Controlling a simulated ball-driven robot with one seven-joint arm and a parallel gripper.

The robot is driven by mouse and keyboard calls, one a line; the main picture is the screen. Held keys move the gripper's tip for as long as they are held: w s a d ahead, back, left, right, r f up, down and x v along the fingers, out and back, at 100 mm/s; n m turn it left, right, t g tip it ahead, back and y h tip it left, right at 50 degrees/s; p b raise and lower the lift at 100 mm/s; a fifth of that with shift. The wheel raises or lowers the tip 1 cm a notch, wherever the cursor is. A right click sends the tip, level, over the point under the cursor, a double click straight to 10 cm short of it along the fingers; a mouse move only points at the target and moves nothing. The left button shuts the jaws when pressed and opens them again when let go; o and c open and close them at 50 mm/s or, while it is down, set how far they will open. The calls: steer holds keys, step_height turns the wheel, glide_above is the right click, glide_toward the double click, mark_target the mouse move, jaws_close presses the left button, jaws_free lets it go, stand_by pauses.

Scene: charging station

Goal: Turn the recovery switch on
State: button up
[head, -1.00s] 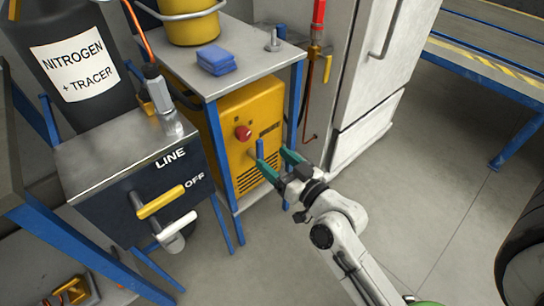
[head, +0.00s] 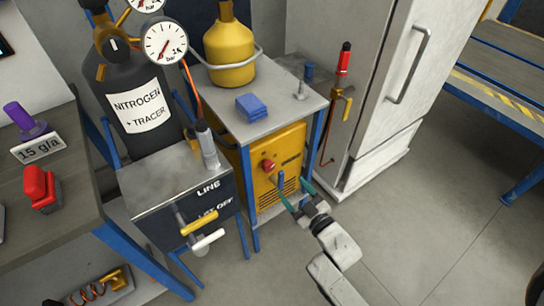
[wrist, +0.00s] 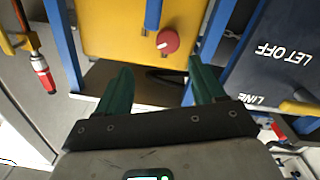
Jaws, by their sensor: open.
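The yellow unit (head: 262,181) stands on the lower shelf of a blue-legged stand, with a red round knob (head: 269,166) on its front. I see no readable label on the knob. My gripper (head: 293,190) is in front of the unit, to the lower right of the knob. Its two green fingers are spread and empty. In the wrist view the red knob (wrist: 168,41) lies beyond the fingertips, between their lines and nearer the right finger. A short blue upright piece (head: 281,179) shows near the fingers; it also shows beside the knob in the wrist view (wrist: 153,14).
A dark LINE / LET OFF panel (head: 208,196) with yellow and white levers stands left of the unit. A yellow cylinder (head: 230,55) and blue cloth (head: 252,106) sit on the stand top (head: 290,115). A white fridge (head: 375,90) stands right. The floor at the lower right is clear.

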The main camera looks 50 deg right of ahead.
mark_target(270, 168)
steer(key=shift+n+y, duration=0.3)
steer(key=shift+n, duration=0.1)
steer(key=x, duration=0.7)
steer(key=a+x, duration=0.1)
steer(key=x, duration=0.2)
steer(key=shift+w+d, duration=0.1)
steer(key=shift+w, duration=0.4)
steer(key=shift+c, duration=0.5)
steer(key=c, duration=1)
steer(key=shift+o, duration=0.2)
steer(key=m, duration=0.4)
steer(key=shift+m, duration=0.3)
